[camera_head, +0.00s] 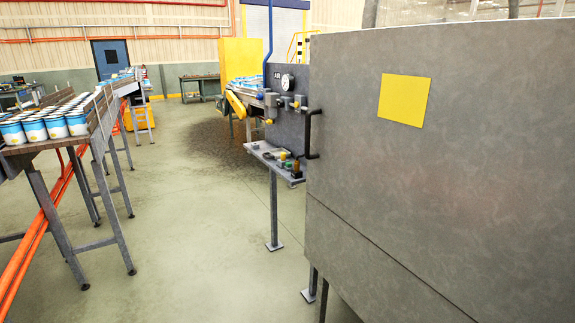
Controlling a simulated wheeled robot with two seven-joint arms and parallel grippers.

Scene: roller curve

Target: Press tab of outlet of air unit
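The air unit (294,128) is a grey upright panel on a post, left of the big grey cabinet and some way ahead of me. It bears an "AIR" label, a round white gauge (287,82) and a row of small fittings (285,101) with blue and yellow parts. The outlet and its tab are too small to tell apart from the other fittings. A blue hose (269,35) comes down from above to the panel's left side. Neither of my grippers is in view.
The large grey cabinet (450,180) with a yellow sheet (404,100) fills the right side. A small shelf (262,153) with coloured parts juts out below the fittings. A conveyor (72,145) with white-blue cans stands at left. The floor (190,230) between is clear.

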